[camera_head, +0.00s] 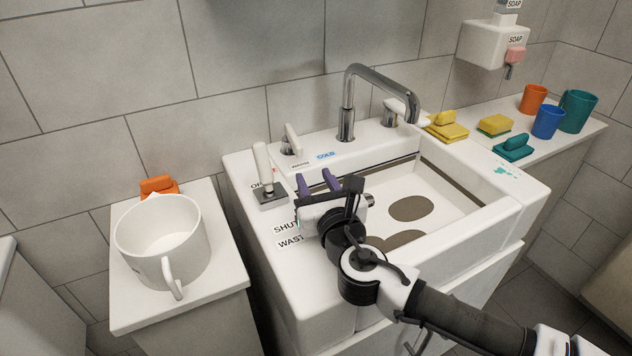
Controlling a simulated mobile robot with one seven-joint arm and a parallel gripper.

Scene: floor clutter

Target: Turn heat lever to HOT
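A small lever with a white handle and chrome base (291,142) stands on the sink's back ledge, left of the tap. Labels reading WARM and blue COLD (326,155) lie in front of and to the right of it. A bit of red marking shows to the left, mostly hidden, so I cannot read it as HOT. I take this lever for the heat lever; its handle is near upright. My gripper (317,183) is over the left side of the sink, in front of the labels. Its two purple fingers are apart with nothing seen between them, and it does not touch the lever.
A taller white lever on a grey plate (264,172) stands close left of my gripper. The chrome tap (347,105) rises behind the basin (455,228). A large white mug (160,243) is at left. Sponges and cups, including a blue cup (548,122), line the right ledge.

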